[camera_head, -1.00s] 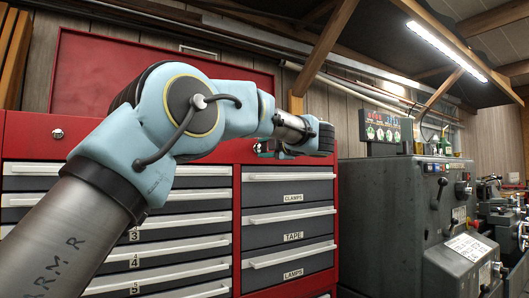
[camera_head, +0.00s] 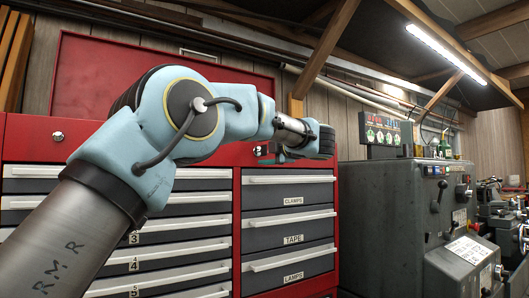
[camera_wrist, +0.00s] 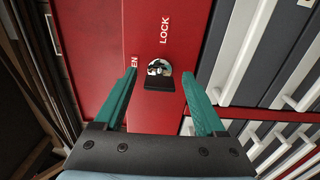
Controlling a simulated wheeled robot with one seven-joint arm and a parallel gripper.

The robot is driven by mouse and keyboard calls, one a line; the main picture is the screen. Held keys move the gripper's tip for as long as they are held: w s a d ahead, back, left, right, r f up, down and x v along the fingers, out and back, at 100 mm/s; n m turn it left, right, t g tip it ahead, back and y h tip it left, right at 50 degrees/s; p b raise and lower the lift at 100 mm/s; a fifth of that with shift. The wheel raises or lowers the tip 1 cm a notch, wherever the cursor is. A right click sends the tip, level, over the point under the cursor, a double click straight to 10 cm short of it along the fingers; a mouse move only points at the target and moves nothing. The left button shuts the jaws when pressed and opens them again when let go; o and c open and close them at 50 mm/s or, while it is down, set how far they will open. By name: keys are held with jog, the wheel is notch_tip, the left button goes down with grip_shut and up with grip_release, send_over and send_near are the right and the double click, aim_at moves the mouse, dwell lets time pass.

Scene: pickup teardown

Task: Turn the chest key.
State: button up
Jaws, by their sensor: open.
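The chest key (camera_wrist: 159,84) has a dark flat grip and sits in a round silver lock (camera_wrist: 157,66) on the red face of the tool chest (camera_head: 32,140). My gripper (camera_wrist: 160,74) is open, with its two teal fingers apart on either side of the key and lock in the wrist view. I see no clear contact between fingers and key. "LOCK" is printed beside the lock; another label ending in "EN" is partly hidden by the left finger. In the head view my gripper (camera_head: 276,156) is close to the chest's right-hand lock (camera_head: 260,150); the key is not clear there.
Drawers with long white handles fill the chest front, including CLAMPS (camera_head: 290,190), TAPE and LAMPS. Another lock (camera_head: 58,136) is at the upper left. A grey machine (camera_head: 385,220) with levers stands at right.

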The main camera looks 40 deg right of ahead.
jog(key=s+a+b, duration=0.1)
jog(key=s+b, duration=0.1)
jog(key=s, duration=0.8)
jog(key=shift+s, duration=0.3)
jog(key=shift+s+a, duration=0.1)
